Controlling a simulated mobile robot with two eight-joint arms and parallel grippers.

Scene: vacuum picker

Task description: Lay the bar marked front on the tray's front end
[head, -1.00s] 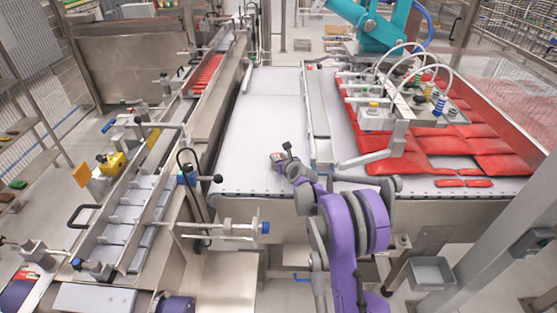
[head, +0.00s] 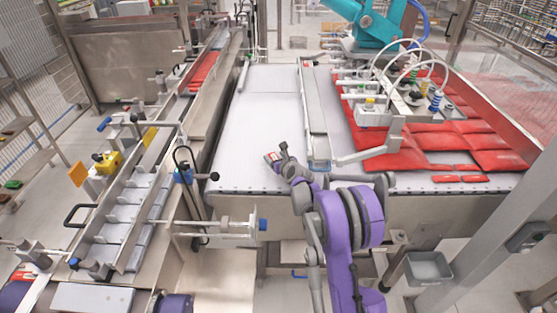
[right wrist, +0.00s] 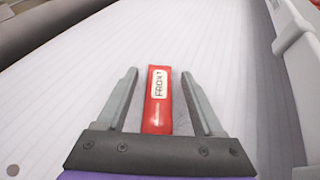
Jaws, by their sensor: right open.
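The fingers are open and the bar's near end is close to the palm. In the head view, my right gripper (head: 277,153) is low over the belt's front part, and the bar is small and partly hidden there. My left gripper is not in view. I cannot tell which thing is the tray.
The white belt (head: 250,120) is clear left of the long metal rail (head: 315,110). Red packs (head: 445,142) lie right of it under a picking head with hoses. A slotted lane (head: 125,205) runs along the left. A grey bin (head: 428,268) hangs at lower right.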

